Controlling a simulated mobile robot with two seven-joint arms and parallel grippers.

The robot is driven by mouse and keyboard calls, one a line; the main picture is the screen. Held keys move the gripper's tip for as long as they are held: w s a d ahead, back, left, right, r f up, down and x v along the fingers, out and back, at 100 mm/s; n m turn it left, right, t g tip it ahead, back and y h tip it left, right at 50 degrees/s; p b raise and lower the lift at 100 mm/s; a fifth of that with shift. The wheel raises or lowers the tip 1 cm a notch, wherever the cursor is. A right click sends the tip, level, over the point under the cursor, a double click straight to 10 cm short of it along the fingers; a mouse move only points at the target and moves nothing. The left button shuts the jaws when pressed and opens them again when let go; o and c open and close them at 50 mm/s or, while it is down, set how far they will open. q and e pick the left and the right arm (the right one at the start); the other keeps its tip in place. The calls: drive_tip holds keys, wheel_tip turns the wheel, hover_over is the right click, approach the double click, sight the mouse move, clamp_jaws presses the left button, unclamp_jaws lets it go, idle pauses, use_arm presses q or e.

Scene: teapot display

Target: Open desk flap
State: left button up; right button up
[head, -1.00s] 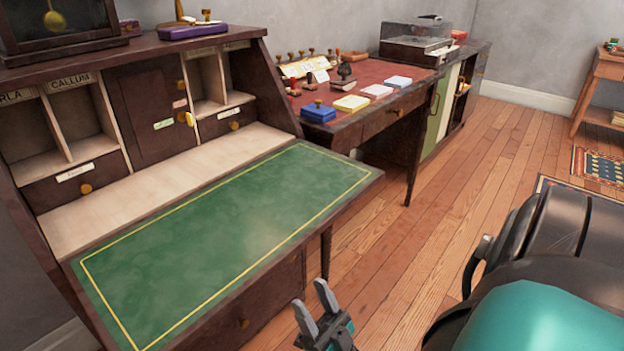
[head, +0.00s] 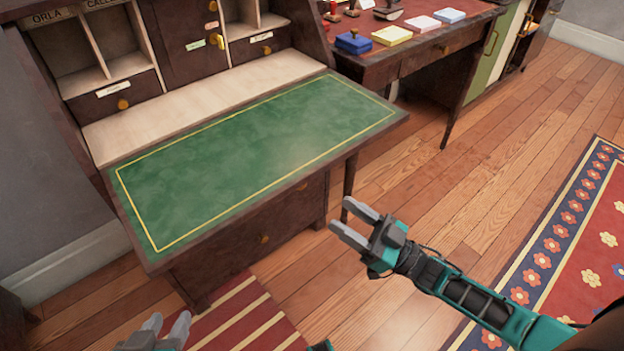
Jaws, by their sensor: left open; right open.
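The desk flap (head: 250,165) is folded down and lies roughly level, its green surface with a yellow border line facing up. It belongs to the dark wooden desk (head: 250,225) at the left of the head view. My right gripper (head: 352,223) is open and empty, in front of the flap's front edge and apart from it. My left gripper (head: 166,329) is at the bottom edge of the view, open, below and in front of the flap's near left corner. Part of it is cut off by the frame.
Behind the flap are open compartments, small drawers with round knobs and a cupboard door (head: 190,38). A side table (head: 410,50) holding coloured boxes stands to the right. A striped rug (head: 245,312) and a flowered rug (head: 560,230) lie on the wooden floor.

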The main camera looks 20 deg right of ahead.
sight(298, 184)
drive_tip(key=x, duration=1.1)
drive_tip(key=shift+w+a+r+b, duration=0.15)
drive_tip(key=shift+w+r+b, duration=0.05)
drive_tip(key=shift+b, duration=0.15)
clamp_jaws()
